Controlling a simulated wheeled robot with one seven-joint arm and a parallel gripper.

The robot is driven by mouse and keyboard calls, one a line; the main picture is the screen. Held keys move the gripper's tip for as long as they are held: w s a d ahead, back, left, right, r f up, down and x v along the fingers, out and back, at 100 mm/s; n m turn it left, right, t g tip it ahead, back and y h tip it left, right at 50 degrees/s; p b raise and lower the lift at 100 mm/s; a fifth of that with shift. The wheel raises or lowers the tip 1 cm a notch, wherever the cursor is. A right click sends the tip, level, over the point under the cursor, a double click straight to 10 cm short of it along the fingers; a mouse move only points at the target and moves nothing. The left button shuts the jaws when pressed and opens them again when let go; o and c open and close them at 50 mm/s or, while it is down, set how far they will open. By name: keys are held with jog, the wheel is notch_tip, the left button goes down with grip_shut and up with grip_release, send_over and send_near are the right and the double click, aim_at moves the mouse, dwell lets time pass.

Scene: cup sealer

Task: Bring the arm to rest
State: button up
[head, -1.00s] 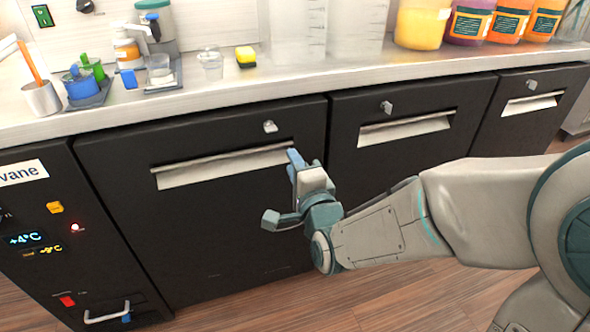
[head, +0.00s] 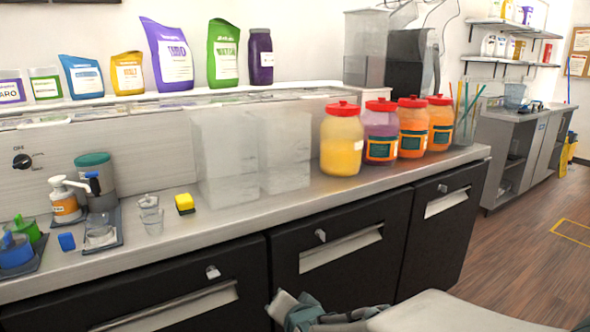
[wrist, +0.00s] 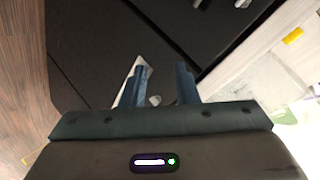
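My gripper (wrist: 162,82) shows in the wrist view with its two blue fingers apart. Nothing is held between them. Dark cabinet fronts and a pale handle strip lie beyond the fingers. In the head view only the top of my wrist and a pale arm link show at the bottom edge, in front of the black drawers (head: 290,255). The fingertips are not clear there.
The steel counter (head: 330,203) runs above the drawers. It bears red-lidded jars (head: 342,145), clear containers (head: 225,150), a yellow sponge (head: 185,203), small clear cups (head: 152,220) and a pump bottle (head: 66,205). Open wooden floor (head: 530,260) lies at right.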

jog(key=s+d+r+n+g+h+p, duration=0.3)
jog(key=s+d+r+n+g+p, duration=0.2)
jog(key=s+d+r+g+p, duration=0.3)
jog(key=s+d+r+p, duration=0.4)
jog(key=s+d+r, duration=0.3)
jog(key=d, duration=0.1)
jog(key=shift+s+d+n+h, duration=0.3)
jog(key=shift+s+d+n, duration=0.05)
jog(key=shift+d+n, duration=0.05)
dwell(1.0)
